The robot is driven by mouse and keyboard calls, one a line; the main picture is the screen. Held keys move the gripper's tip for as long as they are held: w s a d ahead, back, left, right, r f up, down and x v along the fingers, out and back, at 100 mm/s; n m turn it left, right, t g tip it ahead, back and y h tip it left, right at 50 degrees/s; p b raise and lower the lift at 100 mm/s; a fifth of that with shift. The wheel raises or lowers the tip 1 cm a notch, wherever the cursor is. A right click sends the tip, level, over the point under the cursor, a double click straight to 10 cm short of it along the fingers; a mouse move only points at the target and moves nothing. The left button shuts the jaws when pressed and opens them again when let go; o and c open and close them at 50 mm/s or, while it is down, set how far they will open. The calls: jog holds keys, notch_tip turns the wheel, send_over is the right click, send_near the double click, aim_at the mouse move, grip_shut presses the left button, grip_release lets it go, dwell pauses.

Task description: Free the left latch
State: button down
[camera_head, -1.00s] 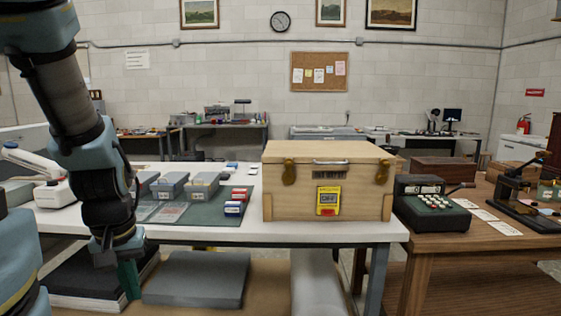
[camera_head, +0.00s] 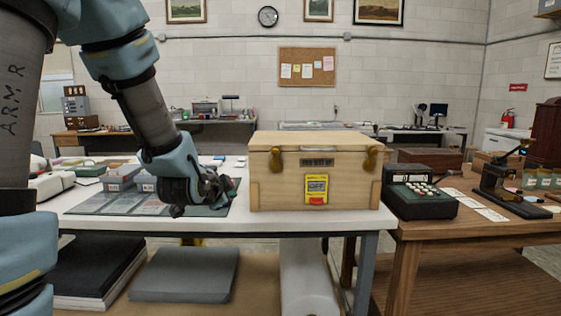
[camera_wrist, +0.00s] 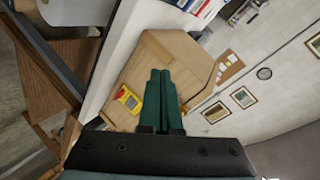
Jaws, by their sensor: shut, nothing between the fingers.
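A pale wooden box (camera_head: 265,190) stands closed on the white table in the head view. Its left latch (camera_head: 277,159), a brass-coloured piece, sits at the upper left of the front, and a matching right latch (camera_head: 371,158) sits at the upper right. Both appear to hang downward over the lid seam. My gripper (camera_head: 224,189) is left of the box, apart from it. In the wrist view the box (camera_wrist: 186,52) shows tilted behind my shut, empty green fingers (camera_wrist: 160,75). I cannot make out the left latch there.
Grey trays (camera_head: 120,180) and a green mat (camera_head: 110,205) lie left on the white table (camera_head: 270,222). A dark keyed machine (camera_head: 420,192) stands close right of the box.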

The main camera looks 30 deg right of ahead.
aim_at(276, 160)
jog(key=s+d+r+m+h, duration=0.2)
jog(key=d+r+m+h, duration=0.1)
jog(key=d, duration=0.3)
jog(key=s+d+r+m+t+h+b, duration=0.1)
jog(key=s+d+r+m+h, duration=0.1)
jog(key=d+r+m+h, duration=0.1)
jog(key=d+r+m, duration=0.1)
jog(key=d+m, duration=0.1)
jog(key=d, duration=0.1)
jog(key=shift+r+t+h, duration=0.3)
jog(key=shift+d, duration=0.1)
jog(key=w+d+p, duration=0.4)
jog(key=w+p, duration=0.1)
jog(key=w, duration=0.3)
jog(key=shift+w, duration=0.2)
jog(key=shift+d, duration=0.1)
jog(key=shift+f+b, duration=0.15)
jog(key=shift+b, duration=0.25)
